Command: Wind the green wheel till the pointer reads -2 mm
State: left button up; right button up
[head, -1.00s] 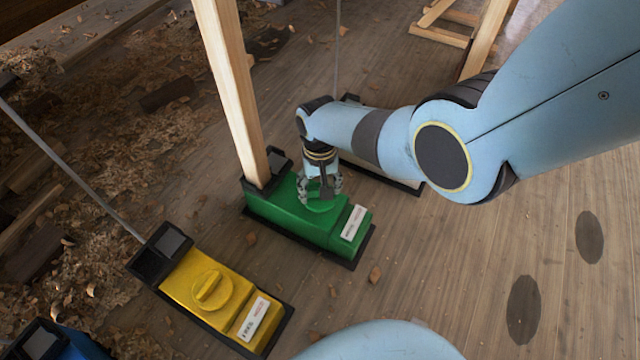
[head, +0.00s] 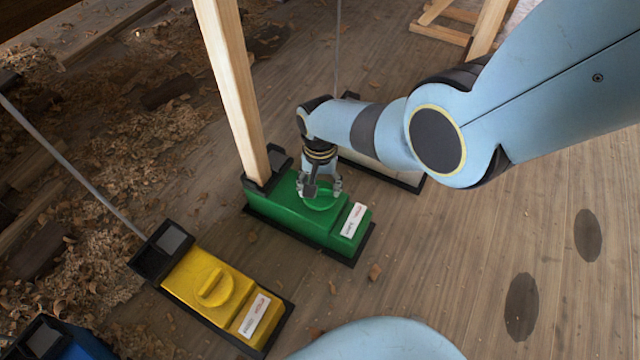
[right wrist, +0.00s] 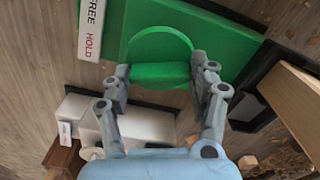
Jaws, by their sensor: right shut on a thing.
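The green wheel (head: 322,203) sits on top of a green box (head: 289,213) on the floor. A raised bar crosses the wheel, and it also shows in the right wrist view (right wrist: 162,74). My right gripper (head: 319,190) points down over the wheel and is shut on its bar, one finger on each side. In the right wrist view the fingertips (right wrist: 164,78) press the bar's ends. A white label (head: 354,220) lies on the box's end; in the right wrist view it reads FREE and HOLD. I cannot make out a pointer or a mm scale. My left gripper is not in view.
A wooden post (head: 228,90) stands at the green box's left end. A yellow box (head: 200,283) with a similar wheel is at lower left, a blue box (head: 62,342) at the corner. A white box (head: 375,164) stands behind.

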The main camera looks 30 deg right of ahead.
aim_at(320, 187)
jog(key=o, duration=1.2)
jog(key=shift+r, duration=6)
